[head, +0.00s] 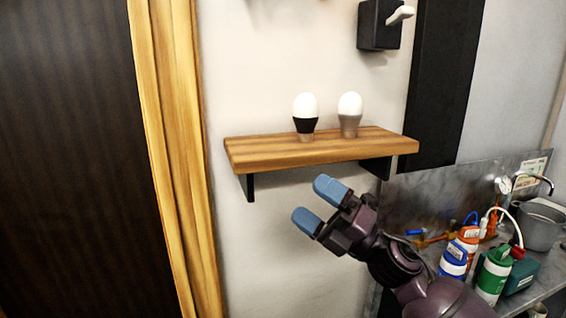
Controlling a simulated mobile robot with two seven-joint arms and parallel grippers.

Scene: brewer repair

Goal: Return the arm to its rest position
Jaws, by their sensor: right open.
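My right gripper (319,206) reaches in from the lower right. Its two blue fingertips are apart, with nothing between them. It shows below the front edge of the wooden shelf (270,153), in front of the pale wall. My left gripper is not in view. Two bulbs stand upright on the shelf, apart from my gripper: one with a black collar (305,117) and one with a grey collar (350,115).
A black box with a white lever (378,25) is on the wall above. A dark vertical panel (440,90) is right of the shelf. At lower right, a bench holds several bottles (494,272) and a grey pot (538,225). A wooden door frame (175,150) stands left.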

